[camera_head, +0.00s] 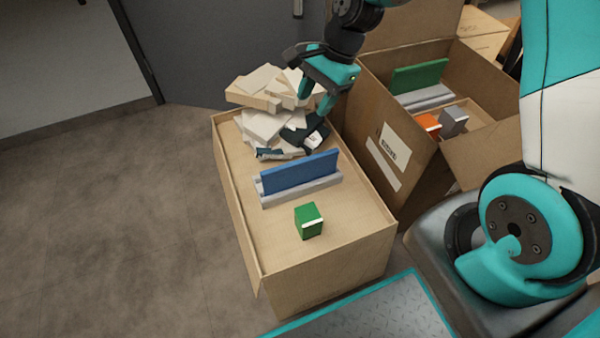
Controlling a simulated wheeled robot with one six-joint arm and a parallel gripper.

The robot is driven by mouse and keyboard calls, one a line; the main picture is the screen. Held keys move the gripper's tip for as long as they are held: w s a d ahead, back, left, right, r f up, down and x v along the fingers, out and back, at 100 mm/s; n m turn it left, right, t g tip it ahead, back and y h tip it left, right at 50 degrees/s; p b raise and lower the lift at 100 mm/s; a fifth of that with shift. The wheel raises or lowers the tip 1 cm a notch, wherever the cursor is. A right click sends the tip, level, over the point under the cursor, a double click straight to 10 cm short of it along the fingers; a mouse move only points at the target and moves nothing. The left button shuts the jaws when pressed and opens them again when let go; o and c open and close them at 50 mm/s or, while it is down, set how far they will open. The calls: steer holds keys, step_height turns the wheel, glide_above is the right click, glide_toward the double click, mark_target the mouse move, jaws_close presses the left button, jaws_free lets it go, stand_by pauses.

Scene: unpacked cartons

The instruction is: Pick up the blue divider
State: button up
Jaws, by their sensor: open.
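The blue divider (300,173) stands upright as a long thin panel in a grey slotted holder (300,191). The holder sits on the top of a closed carton (350,238). My gripper (294,147) is above the far part of this carton, behind the divider and in front of a pile of pale blocks. Its jaws are open, with nothing seen held between them. It appears apart from the divider.
A green block (309,221) with a white stripe sits in front of the holder. Pale blocks (264,90) are heaped at the carton's far end. An open carton (405,165) on the right holds a green divider (419,76), an orange block (428,124) and a grey block (454,121).

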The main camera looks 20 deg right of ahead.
mark_target(301, 160)
steer(key=f+m+b, duration=0.1)
steer(key=f, duration=0.4)
steer(key=w+f+m+b, duration=0.1)
steer(key=f+m+b, duration=0.1)
steer(key=f, duration=0.4)
steer(key=w+a+f+m+b, duration=0.1)
steer(key=f+m, duration=0.1)
steer(key=f, duration=0.4)
steer(key=shift+w+f, duration=0.15)
steer(key=shift+w, duration=0.05)
steer(key=shift+s+b+x, duration=0.2)
steer(key=shift+b+x, duration=0.6)
steer(key=shift+x, duration=0.7)
steer(key=shift+s+b+x, duration=0.2)
steer(key=shift+b+x, duration=0.55)
steer(key=shift+x, duration=0.8)
steer(key=shift+c, duration=0.2)
jaws_close()
